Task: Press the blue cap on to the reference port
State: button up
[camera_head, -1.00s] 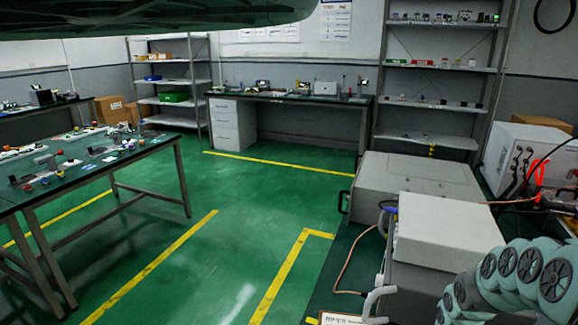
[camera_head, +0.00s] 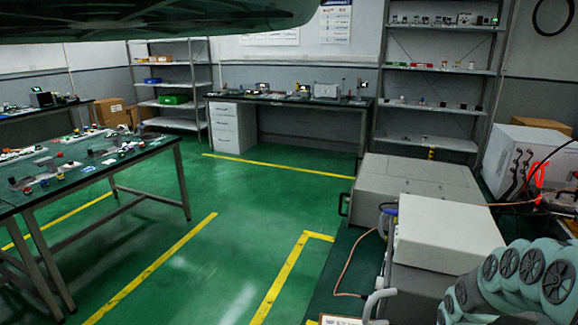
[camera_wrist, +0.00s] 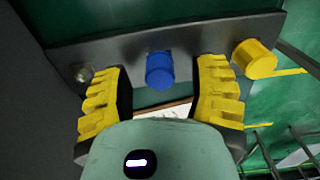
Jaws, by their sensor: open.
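The blue cap (camera_wrist: 159,70) sits at the middle of a dark grey panel (camera_wrist: 120,47) in the wrist view, with its round end facing the camera. My gripper (camera_wrist: 161,76) is open, with one yellow ridged finger on each side of the blue cap and a gap on both sides. A bare metal connector (camera_wrist: 83,73) is on the panel to the left. I cannot tell which port is the reference port, or how far the blue cap is seated. The head view does not show the blue cap or my fingers.
A yellow cap (camera_wrist: 254,58) is on the panel just right of my right finger. In the head view, a grey cabinet (camera_head: 447,238) stands beside my arm. A workbench with small parts (camera_head: 158,148) is at the left. The green floor (camera_head: 240,205) between is clear.

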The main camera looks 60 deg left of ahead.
dwell(0.5)
grip_shut()
dwell(0.3)
jog(key=shift+r, duration=0.15)
dwell(0.3)
jog(key=shift+r+p, duration=2.35)
jog(key=shift+r, duration=0.55)
jog(key=shift+w, duration=0.1)
